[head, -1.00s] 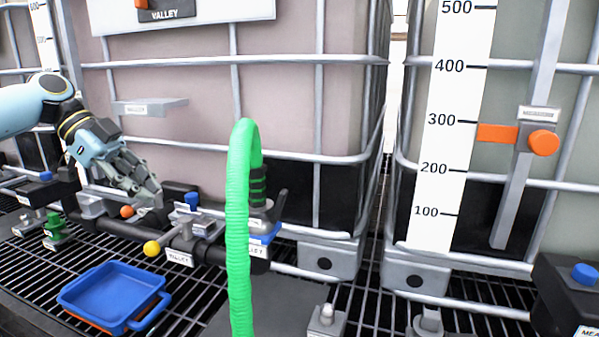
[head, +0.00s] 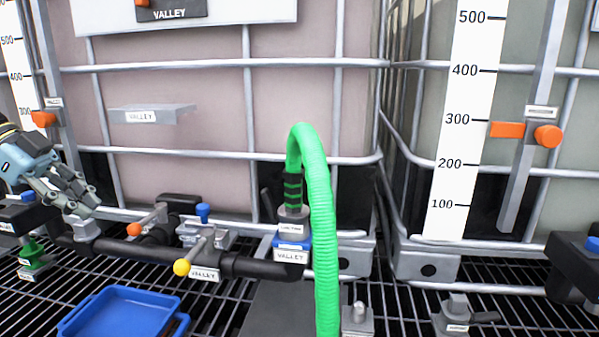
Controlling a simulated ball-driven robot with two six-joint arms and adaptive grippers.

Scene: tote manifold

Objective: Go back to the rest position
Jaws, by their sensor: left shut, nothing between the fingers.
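My left gripper (head: 79,198) is at the left edge of the head view, pale blue and grey, shut and empty. Its fingertips are just above the left end of the black manifold pipe (head: 245,266), to the left of the orange ball knob (head: 134,229); I cannot tell whether they touch anything. My right gripper does not show in the head view.
A green hose (head: 318,215) arches up from a coupling on the manifold and hangs in front. A blue tray (head: 118,315) lies on the floor grating at lower left. Caged totes stand behind, with a level scale (head: 466,130) and orange pointer (head: 507,129). A yellow knob (head: 181,267) juts forward.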

